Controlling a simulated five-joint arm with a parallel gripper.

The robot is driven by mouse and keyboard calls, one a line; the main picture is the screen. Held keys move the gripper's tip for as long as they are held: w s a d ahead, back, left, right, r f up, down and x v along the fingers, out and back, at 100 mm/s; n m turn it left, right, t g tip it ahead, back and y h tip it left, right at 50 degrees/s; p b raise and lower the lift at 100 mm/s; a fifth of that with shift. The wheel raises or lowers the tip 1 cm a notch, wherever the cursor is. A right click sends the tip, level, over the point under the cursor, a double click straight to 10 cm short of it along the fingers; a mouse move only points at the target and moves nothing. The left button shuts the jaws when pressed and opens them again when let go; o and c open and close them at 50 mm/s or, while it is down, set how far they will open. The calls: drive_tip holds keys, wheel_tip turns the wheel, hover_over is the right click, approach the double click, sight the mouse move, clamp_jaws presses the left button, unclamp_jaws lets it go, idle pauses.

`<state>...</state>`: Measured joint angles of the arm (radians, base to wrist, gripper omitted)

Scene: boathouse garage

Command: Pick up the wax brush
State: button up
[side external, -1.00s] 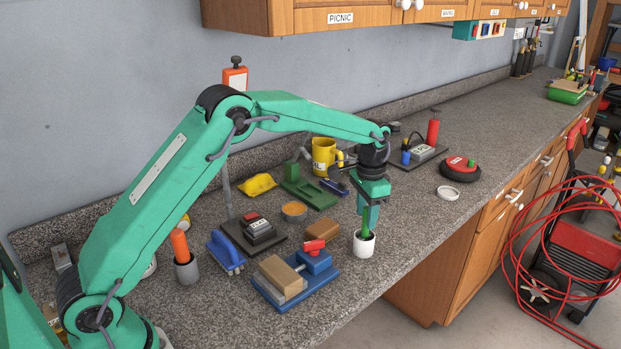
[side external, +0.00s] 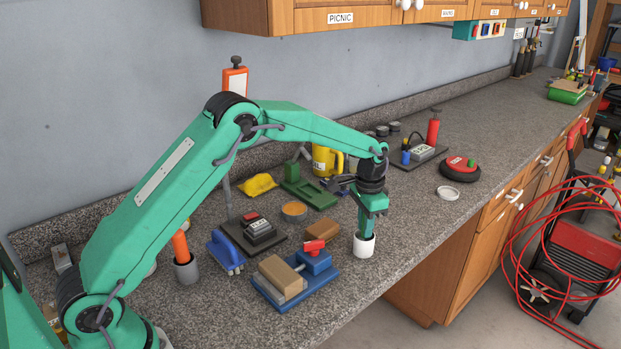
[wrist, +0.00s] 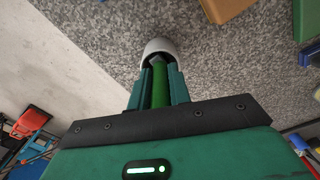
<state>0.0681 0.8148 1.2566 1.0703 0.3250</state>
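A green handle (wrist: 159,88), which seems to be the wax brush, stands upright in a small white cup (side external: 364,246) near the counter's front edge. The cup's rim also shows in the wrist view (wrist: 158,46). My gripper (side external: 369,232) points straight down just over the cup, its fingertips at the cup's mouth. In the wrist view my two fingers (wrist: 160,68) lie on either side of the green handle, very near it. I cannot tell whether they press on it. The brush's lower end is hidden inside the cup.
A blue vise (side external: 297,275) with a tan block and a brown block (side external: 322,231) lie left of the cup. A blue brush (side external: 225,251) lies farther left. A yellow mug (side external: 324,158) stands behind. A white ring (side external: 448,193) lies to the right, with bare counter between.

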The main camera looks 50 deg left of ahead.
clamp_jaws()
drive_tip(key=shift+r, duration=0.1)
drive_tip(key=shift+r, duration=4.95)
drive_tip(key=s+a, duration=0.1)
drive_tip(key=a, duration=1.1)
drive_tip(key=s+a+f, duration=0.1)
drive_tip(key=s+a, duration=0.1)
drive_tip(key=a, duration=0.9)
drive_tip(key=shift+s+a, duration=0.3)
drive_tip(key=shift+a, duration=0.05)
drive_tip(key=shift+f, duration=0.15)
